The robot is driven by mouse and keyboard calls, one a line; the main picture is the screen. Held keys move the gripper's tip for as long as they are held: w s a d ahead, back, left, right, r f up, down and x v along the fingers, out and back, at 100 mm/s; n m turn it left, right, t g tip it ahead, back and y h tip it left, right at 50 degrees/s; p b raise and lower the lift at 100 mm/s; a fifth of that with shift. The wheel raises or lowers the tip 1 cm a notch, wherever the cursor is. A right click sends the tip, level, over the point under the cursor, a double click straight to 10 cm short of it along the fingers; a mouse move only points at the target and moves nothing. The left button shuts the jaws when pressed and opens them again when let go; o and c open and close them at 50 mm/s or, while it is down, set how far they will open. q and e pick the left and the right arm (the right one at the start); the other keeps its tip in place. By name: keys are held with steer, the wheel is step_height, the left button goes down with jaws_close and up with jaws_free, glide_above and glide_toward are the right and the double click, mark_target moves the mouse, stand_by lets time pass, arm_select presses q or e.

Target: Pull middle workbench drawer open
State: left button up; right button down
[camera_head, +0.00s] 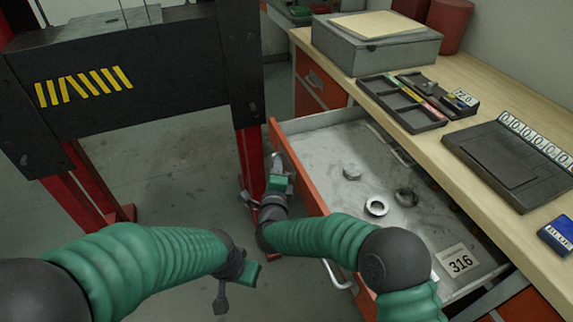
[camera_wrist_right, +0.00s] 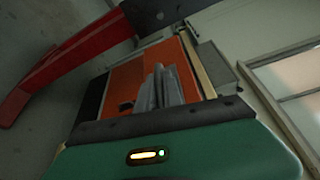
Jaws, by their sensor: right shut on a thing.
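The workbench drawer (camera_head: 294,152) has an orange front and a grey metal tray, and it stands far out from the bench. A pale bar handle (camera_head: 338,275) shows low along its outer side. My right gripper (camera_head: 279,165) is at the far end of the drawer front, shut on a handle there that its fingers mostly hide. In the right wrist view, its grey fingers (camera_wrist_right: 164,88) are close together against the orange front (camera_wrist_right: 125,92). My left gripper (camera_head: 236,285) hangs free over the floor, away from the drawer; its finger opening is unclear.
Rings (camera_head: 376,206) and a "316" tag (camera_head: 460,262) lie in the drawer. The bench top (camera_head: 455,150) holds a grey box (camera_head: 375,50), an organiser tray (camera_head: 400,103) and a dark case (camera_head: 510,165). A black-and-red frame (camera_head: 125,85) stands close left of the drawer.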

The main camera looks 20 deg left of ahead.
steer(key=shift+s+a+f, duration=0.35)
steer(key=shift+s+a, duration=0.1)
steer(key=shift+a, duration=0.05)
steer(key=c, duration=1.5)
jaws_free()
steer(key=shift+w+d, duration=0.15)
steer(key=shift+w, duration=0.05)
steer(key=shift+r, duration=0.15)
